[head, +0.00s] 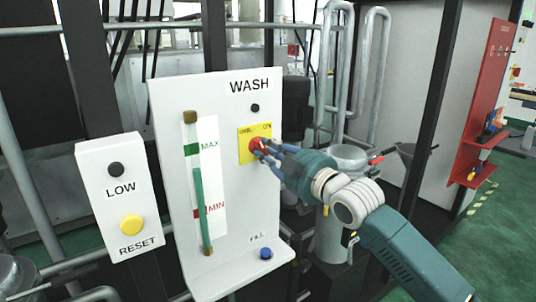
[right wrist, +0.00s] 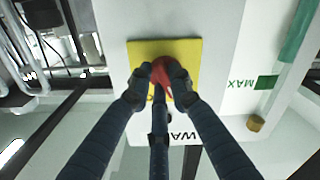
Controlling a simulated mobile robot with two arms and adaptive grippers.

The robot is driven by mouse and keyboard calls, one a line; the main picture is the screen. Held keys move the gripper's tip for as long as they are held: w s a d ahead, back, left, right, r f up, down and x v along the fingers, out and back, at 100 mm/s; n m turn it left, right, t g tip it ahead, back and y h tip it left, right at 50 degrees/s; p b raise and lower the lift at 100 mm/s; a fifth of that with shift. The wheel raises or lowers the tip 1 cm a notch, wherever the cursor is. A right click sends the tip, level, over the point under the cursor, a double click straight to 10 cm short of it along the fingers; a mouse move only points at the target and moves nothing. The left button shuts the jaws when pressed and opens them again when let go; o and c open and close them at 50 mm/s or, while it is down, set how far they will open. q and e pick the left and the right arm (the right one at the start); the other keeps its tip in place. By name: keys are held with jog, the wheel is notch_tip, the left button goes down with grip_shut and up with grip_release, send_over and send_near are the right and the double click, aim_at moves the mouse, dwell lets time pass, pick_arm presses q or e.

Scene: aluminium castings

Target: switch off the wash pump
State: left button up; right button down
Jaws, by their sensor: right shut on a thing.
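The wash panel is a white board (head: 223,92) marked WASH at the top. A red knob (head: 256,145) sits on a yellow plate (head: 244,157) with small lettering, of which ON can be read at the right. My right gripper (head: 262,152) is at the knob, its fingers closed around it. In the right wrist view the fingers grip the red knob (right wrist: 161,68) in front of the yellow plate (right wrist: 187,50). The knob is partly hidden by the fingers, and its pointing direction cannot be told. My left gripper is not in view.
A level tube (head: 198,190) with MAX and MIN marks is left of the knob. A blue FILL button (head: 265,253) is below. A smaller panel (head: 122,165) with a yellow RESET button (head: 131,224) is at left. Metal pipes (head: 375,75) stand behind my right arm.

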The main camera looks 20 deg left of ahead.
jog(key=shift+n, duration=0.5)
jog(key=c, duration=1.6)
grip_release()
jog(key=shift+o, duration=0.2)
jog(key=v, duration=1.2)
jog(key=shift+f, duration=0.1)
